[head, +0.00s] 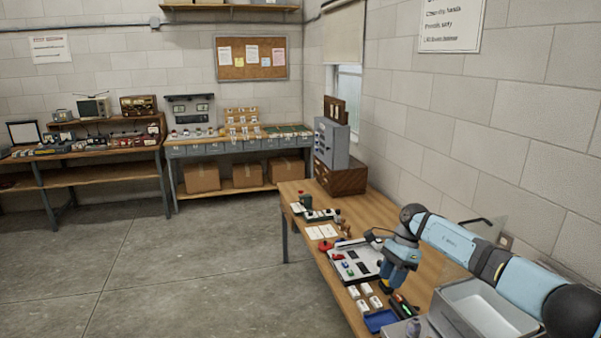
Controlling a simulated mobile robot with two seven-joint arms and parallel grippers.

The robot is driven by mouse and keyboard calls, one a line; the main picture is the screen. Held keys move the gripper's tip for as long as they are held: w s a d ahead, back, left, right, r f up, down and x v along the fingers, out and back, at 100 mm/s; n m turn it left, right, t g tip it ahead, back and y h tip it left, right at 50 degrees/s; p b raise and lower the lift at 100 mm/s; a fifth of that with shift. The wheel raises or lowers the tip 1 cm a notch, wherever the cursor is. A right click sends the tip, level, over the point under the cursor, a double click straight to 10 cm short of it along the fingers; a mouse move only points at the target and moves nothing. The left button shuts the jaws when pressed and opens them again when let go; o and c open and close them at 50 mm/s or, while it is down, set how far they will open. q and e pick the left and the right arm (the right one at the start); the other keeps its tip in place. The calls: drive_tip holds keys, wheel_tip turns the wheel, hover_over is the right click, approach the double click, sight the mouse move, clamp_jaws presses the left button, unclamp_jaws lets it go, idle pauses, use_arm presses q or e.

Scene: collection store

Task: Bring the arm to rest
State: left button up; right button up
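My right arm reaches in from the right side of the head view, light blue with dark joints, over the wooden table (300,193). Its wrist bends down, and my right gripper (390,284) hangs low near the right edge of a white tray (341,279) holding small coloured pieces. The fingertips are small and dark here, so I cannot tell whether they are open or shut, or whether they hold anything. My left gripper is not in the view.
A grey bin (455,318) stands beneath my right arm. A blue tray (381,320) and small white boxes (362,305) lie near the gripper. A grey drawer cabinet (331,143) stands at the table's far end. Open concrete floor (190,265) lies left.

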drive_tip(key=s+a+f+m+t+y, duration=0.2)
drive_tip(key=s+a+f+m+y, duration=0.3)
drive_tip(key=a, duration=0.3)
drive_tip(key=s+a+f+m+t+y, duration=0.2)
drive_tip(key=s+a+m+t+y, duration=0.15)
drive_tip(key=s+a+m, duration=0.35)
drive_tip(key=s+a+f+m+t+y, duration=0.1)
drive_tip(key=s+a+f+m+y, duration=0.4)
drive_tip(key=a, duration=0.5)
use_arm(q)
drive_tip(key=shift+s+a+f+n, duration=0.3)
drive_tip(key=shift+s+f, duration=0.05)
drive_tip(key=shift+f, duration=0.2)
use_arm(e)
drive_tip(key=s+d+f+n+t+h, duration=0.2)
drive_tip(key=s+d+f+n+h, duration=0.1)
drive_tip(key=s+d+n+h, duration=0.2)
drive_tip(key=s+d+f+n+t+h, duration=0.3)
drive_tip(key=s+d+n, duration=0.6)
drive_tip(key=s+n, duration=0.5)
drive_tip(key=s+d+f+n+t+h, duration=0.2)
drive_tip(key=s+d+f+n+h, duration=0.3)
drive_tip(key=s+n, duration=0.4)
drive_tip(key=d+n+h, duration=0.1)
drive_tip(key=d+n, duration=0.1)
drive_tip(key=n, duration=0.4)
drive_tip(key=shift+s+d+h, duration=0.15)
drive_tip(key=shift+s+h, duration=0.05)
drive_tip(key=shift+h, duration=0.15)
